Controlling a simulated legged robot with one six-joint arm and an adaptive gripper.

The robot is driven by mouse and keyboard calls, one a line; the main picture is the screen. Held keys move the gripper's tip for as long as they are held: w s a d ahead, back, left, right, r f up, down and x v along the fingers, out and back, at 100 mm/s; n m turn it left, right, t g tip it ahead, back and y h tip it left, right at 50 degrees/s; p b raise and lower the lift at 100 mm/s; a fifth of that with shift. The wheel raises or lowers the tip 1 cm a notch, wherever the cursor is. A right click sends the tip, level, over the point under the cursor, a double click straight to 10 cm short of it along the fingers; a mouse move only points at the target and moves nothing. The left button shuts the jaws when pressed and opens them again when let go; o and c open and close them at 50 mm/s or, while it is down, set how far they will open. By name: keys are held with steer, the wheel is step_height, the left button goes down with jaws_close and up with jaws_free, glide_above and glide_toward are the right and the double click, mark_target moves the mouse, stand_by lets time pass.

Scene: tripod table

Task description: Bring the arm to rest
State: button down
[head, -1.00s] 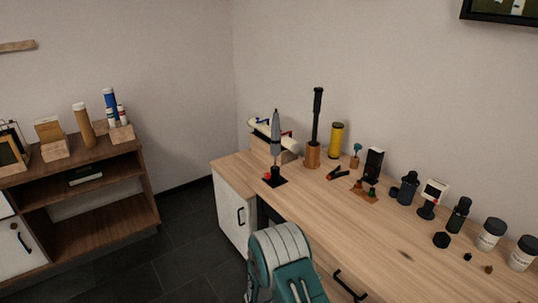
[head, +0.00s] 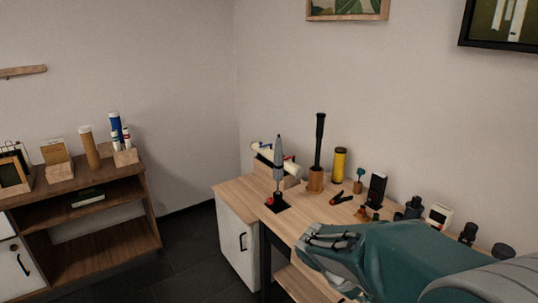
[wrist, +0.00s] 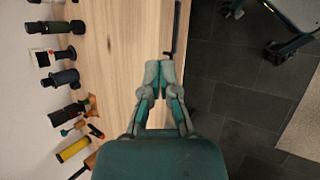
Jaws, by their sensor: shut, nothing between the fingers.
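My gripper (wrist: 158,70) shows in the wrist view with its fingertips together and nothing between them. It is over the front part of the wooden worktop (wrist: 118,40), beside a dark handle bar. In the head view my teal arm reaches in from the lower right and covers the right part of the worktop (head: 238,190). The fingertips cannot be made out in the head view.
A grey pointed upright object (head: 278,158), a dark-handled tool in a wooden holder (head: 316,180), a yellow cylinder (head: 339,165) and several small items line the worktop's back. A brown shelf unit (head: 100,202) stands left. Dark floor (head: 185,245) lies between.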

steer(key=s+a+r+m+t+y, duration=0.2)
steer(key=s+r+m+t+y, duration=0.1)
steer(key=s, duration=0.3)
steer(key=s+a+r+m+t+y, duration=0.3)
steer(key=s+r+m+y, duration=0.1)
steer(key=s+r, duration=0.2)
steer(key=shift+s+a+y, duration=0.2)
steer(key=shift+s+y, duration=0.1)
steer(key=shift+s, duration=0.3)
steer(key=shift+r, duration=0.1)
